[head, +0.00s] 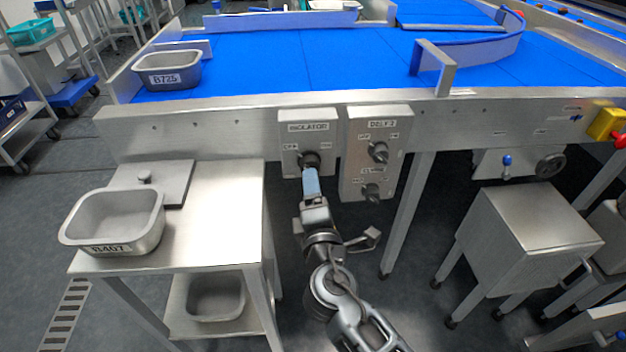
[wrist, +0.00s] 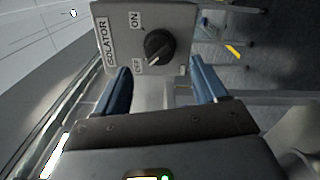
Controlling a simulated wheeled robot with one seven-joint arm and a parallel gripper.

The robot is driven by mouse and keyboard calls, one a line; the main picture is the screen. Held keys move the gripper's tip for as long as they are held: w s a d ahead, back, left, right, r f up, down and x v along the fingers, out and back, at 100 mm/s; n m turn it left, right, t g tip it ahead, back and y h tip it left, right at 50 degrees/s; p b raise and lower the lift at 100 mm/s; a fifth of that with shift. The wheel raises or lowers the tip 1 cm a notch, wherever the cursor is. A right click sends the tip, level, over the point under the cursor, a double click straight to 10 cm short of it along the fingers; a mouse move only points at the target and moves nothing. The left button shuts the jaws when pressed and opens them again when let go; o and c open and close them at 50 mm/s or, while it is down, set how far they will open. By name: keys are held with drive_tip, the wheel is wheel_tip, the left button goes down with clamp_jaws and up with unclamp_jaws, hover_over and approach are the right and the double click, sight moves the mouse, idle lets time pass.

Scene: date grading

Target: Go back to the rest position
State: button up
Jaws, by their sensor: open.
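My gripper (head: 311,178) is in front of the grey isolator box (head: 308,128), just below its dark knob (head: 309,160) in the head view. In the wrist view my gripper (wrist: 163,84) shows two blue fingers spread apart with nothing between them. The isolator box (wrist: 178,17) and its black knob (wrist: 158,46) lie beyond the fingertips, and the knob appears clear of them.
A second switch box (head: 362,125) with two knobs is right of the isolator. A steel side table (head: 225,215) with a metal tub (head: 118,238) stands left. A steel box on legs (head: 530,235) stands right. The blue conveyor (head: 270,60) runs behind.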

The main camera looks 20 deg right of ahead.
drive_tip(key=shift+v, duration=0.85)
drive_tip(key=s+f+m+g+y+p, duration=0.1)
drive_tip(key=s+f+m+y+p, duration=0.15)
drive_tip(key=s, duration=0.85)
drive_tip(key=s+f+m+g+y+p, duration=0.1)
drive_tip(key=s+m+g+y+p, duration=0.15)
drive_tip(key=s, duration=0.85)
drive_tip(key=s+d+r+m+t+p, duration=0.1)
drive_tip(key=s+d+r+m+p, duration=0.1)
drive_tip(key=s+r+m, duration=0.9)
drive_tip(key=s+r+p, duration=0.1)
drive_tip(key=s+r, duration=0.5)
drive_tip(key=s, duration=0.2)
drive_tip(key=shift+s+d+r+m+y, duration=0.2)
drive_tip(key=shift+s+r+m+y, duration=0.1)
drive_tip(key=shift+s+r+m, duration=0.1)
drive_tip(key=shift+c, duration=0.2)
